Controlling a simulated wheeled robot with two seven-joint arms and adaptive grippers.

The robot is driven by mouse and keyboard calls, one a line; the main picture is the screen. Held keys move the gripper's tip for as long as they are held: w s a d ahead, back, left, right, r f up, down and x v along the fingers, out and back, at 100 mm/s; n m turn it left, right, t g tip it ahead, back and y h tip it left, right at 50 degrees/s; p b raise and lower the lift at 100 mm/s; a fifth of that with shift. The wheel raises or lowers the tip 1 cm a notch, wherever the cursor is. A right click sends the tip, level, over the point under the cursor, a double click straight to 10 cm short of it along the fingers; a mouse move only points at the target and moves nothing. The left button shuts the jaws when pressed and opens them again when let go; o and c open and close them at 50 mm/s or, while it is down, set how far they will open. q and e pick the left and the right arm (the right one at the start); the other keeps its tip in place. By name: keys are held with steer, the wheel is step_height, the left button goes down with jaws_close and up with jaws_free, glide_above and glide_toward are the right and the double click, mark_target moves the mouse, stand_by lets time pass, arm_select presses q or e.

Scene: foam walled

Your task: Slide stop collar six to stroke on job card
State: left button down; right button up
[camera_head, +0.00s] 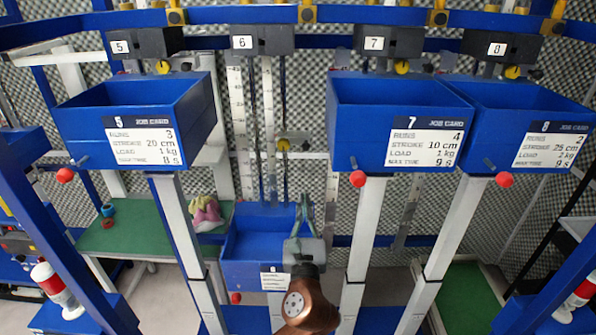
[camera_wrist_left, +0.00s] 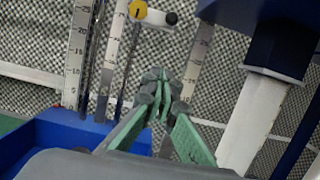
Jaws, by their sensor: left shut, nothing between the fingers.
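Station six, marked by a "6" plate (camera_head: 242,42), has upright white scales (camera_head: 238,120) behind a lowered blue tray (camera_head: 243,245). A dark crosspiece with a yellow knob (camera_head: 283,145), apparently stop collar six, sits on its rails above the tray. The yellow knob (camera_wrist_left: 138,10) also shows at the top of the left wrist view. The tray's job card (camera_head: 273,281) is partly covered by my arm and unreadable. My left gripper (camera_head: 304,203) is shut and empty, over the tray's right side, below and right of the collar. Its green fingers (camera_wrist_left: 162,85) meet, apart from the collar.
Raised blue trays five (camera_head: 95,112), seven (camera_head: 360,115) and eight (camera_head: 490,105) flank the station, with red-tipped pegs (camera_head: 357,178). White posts (camera_head: 363,235) stand right of my gripper. A green bench (camera_head: 140,232) holds a pinkish soft item (camera_head: 206,214) and tape rolls.

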arm_select(q)
steer(key=p, duration=0.2)
glide_toward(294, 142)
steer(key=w+d+f, duration=0.3)
steer(key=w+f, duration=0.1)
steer(key=f, duration=0.1)
steer(key=r+p, duration=0.1)
steer(key=r, duration=0.3)
steer(key=shift+d+r+p, duration=0.15)
steer(key=shift+d+p, duration=0.05)
steer(key=shift+p, duration=0.15)
steer(key=shift+s, duration=0.1)
